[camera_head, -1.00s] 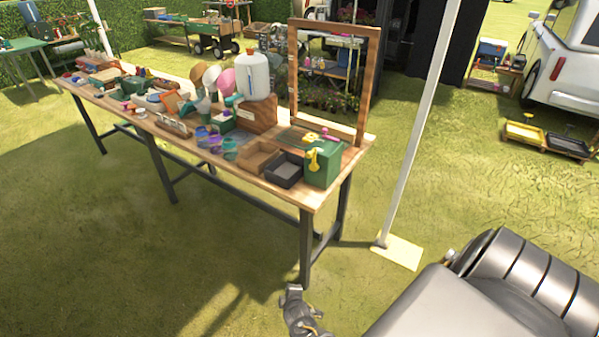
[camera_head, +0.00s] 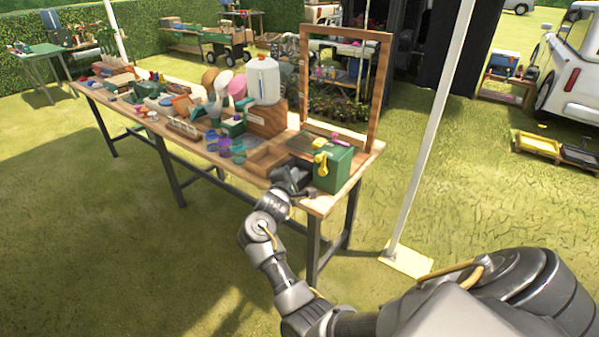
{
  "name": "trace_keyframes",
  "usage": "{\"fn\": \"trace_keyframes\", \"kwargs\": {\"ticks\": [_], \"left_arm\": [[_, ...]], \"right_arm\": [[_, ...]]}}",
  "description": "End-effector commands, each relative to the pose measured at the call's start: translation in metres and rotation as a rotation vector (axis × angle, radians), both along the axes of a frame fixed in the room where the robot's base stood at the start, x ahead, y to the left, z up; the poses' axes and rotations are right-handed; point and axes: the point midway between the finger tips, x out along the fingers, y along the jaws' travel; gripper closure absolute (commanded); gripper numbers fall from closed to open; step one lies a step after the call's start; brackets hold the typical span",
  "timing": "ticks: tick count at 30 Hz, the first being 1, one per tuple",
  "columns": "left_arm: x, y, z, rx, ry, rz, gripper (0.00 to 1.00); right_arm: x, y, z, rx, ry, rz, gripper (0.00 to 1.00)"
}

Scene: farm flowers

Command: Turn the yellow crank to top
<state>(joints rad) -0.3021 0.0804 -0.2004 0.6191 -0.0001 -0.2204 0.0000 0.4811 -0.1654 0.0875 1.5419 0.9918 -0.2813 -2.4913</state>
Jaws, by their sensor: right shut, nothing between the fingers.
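The yellow crank (camera_head: 321,165) is on the near-left face of a green box (camera_head: 340,170), at the right end of the wooden workbench. A second yellow part and a pink part show on top of the box. My right gripper (camera_head: 303,190) is over the bench's front edge, just left of the green box and below the crank. It looks apart from the crank, though the gap is small. It is shut and empty. It covers much of the black tray beside the box. My left gripper is not in view.
A wooden frame (camera_head: 384,88) stands upright behind the box. A wooden tray (camera_head: 262,157), colored jars and a white tank (camera_head: 263,80) stand to its left. A white pole (camera_head: 432,140) rises right of the bench. The grass in front is open.

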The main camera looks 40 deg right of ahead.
Motion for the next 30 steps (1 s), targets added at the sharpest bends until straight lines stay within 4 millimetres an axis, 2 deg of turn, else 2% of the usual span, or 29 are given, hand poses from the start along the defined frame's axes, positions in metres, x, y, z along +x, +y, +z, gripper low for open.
{"fn": "trace_keyframes", "kwargs": {"ticks": [9, 14, 15, 21, 30], "left_arm": [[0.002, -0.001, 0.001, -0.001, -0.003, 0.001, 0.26], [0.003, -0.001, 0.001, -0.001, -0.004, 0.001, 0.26], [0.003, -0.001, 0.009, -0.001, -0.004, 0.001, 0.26], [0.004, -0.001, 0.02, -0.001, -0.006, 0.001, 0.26], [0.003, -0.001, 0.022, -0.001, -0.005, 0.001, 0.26]], "right_arm": [[0.036, -0.05, -0.011, 0.0, 0.001, -0.001, 1.0], [0.052, -0.07, -0.015, 0.0, 0.001, 0.0, 1.0], [0.044, -0.07, -0.009, 0.001, -0.001, 0.0, 1.0], [0.025, -0.076, 0.001, 0.001, -0.001, 0.001, 1.0], [0.016, -0.079, 0.002, 0.001, 0.0, 0.002, 1.0]]}}
